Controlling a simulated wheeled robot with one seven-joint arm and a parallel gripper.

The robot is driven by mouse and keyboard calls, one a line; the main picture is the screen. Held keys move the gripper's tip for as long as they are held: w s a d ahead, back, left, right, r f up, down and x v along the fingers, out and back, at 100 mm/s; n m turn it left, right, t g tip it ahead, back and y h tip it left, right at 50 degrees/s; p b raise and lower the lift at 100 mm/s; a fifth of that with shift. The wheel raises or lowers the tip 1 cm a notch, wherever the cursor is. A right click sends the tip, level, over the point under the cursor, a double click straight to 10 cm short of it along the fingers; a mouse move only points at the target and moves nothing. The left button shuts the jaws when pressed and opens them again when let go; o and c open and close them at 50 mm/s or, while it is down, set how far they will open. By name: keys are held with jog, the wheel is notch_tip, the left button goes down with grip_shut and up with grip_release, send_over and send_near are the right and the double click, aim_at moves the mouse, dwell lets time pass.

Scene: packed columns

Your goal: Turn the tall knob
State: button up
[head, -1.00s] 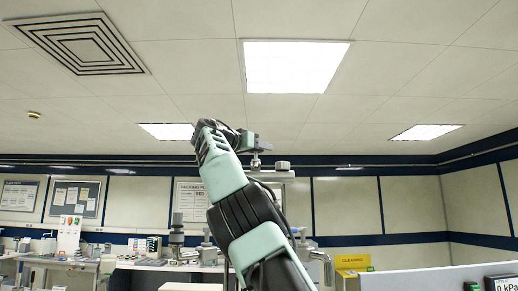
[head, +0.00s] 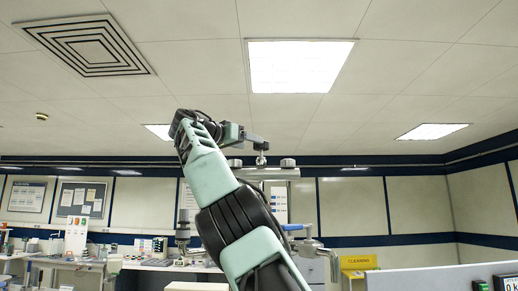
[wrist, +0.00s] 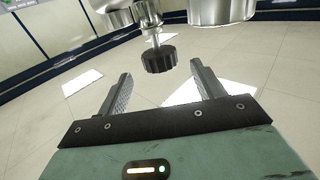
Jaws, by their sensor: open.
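The tall knob (wrist: 160,58) is a black ribbed cap on a thin metal stem in the wrist view, which shows the scene upside down. It also shows in the head view (head: 262,146), standing above a steel fitting. My gripper (wrist: 161,68) is open, with its two fingers apart and the knob seen between and just beyond the fingertips. I cannot tell how much gap is left in depth. In the head view my gripper (head: 253,138) is at the knob's height, close by on its left.
Steel cylindrical fittings (wrist: 222,12) flank the stem. A lower cap (head: 288,162) stands to the right of the knob. A bench with equipment (head: 150,250) is at the left, and a yellow cleaning box (head: 357,263) is at the right. The air above is clear.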

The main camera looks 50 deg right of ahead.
jog(key=a, duration=0.9)
jog(key=shift+w+p, duration=0.35)
jog(key=shift+a, duration=0.2)
